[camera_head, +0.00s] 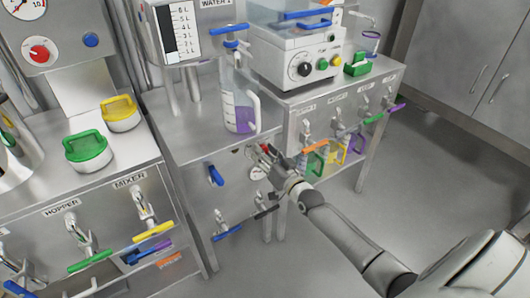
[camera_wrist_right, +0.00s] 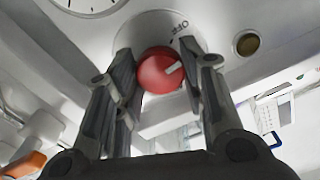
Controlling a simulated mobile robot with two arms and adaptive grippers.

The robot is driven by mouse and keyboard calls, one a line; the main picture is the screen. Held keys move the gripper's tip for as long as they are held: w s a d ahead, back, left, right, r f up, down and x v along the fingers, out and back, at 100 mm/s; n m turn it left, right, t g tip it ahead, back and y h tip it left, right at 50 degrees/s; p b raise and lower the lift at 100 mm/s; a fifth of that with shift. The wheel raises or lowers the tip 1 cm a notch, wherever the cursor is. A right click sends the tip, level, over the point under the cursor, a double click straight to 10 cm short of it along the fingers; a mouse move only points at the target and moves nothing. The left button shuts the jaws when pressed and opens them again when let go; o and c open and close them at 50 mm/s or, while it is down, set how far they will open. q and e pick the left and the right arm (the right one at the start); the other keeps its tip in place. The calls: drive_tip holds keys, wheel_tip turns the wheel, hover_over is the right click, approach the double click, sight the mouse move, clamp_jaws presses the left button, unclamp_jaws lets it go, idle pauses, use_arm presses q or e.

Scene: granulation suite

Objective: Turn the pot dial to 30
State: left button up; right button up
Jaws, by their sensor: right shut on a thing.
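The red pot dial (camera_wrist_right: 158,72) sits on a pale metal panel in the right wrist view. In the head view my right gripper (camera_head: 266,158) reaches the front panel of the middle bench (camera_head: 190,158), and only a bit of red shows there; the dial is mostly hidden. Other scale numbers are not readable. My left gripper is not in view.
A white gauge (camera_head: 257,173) is beside my right gripper. A jug with purple content (camera_head: 240,110) stands on the bench above. Another red dial (camera_head: 40,52) is on the left machine.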

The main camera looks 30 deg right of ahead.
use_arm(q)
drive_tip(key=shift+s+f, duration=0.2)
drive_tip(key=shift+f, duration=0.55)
use_arm(e)
drive_tip(key=shift+m, duration=3.5)
drive_tip(key=o, duration=1)
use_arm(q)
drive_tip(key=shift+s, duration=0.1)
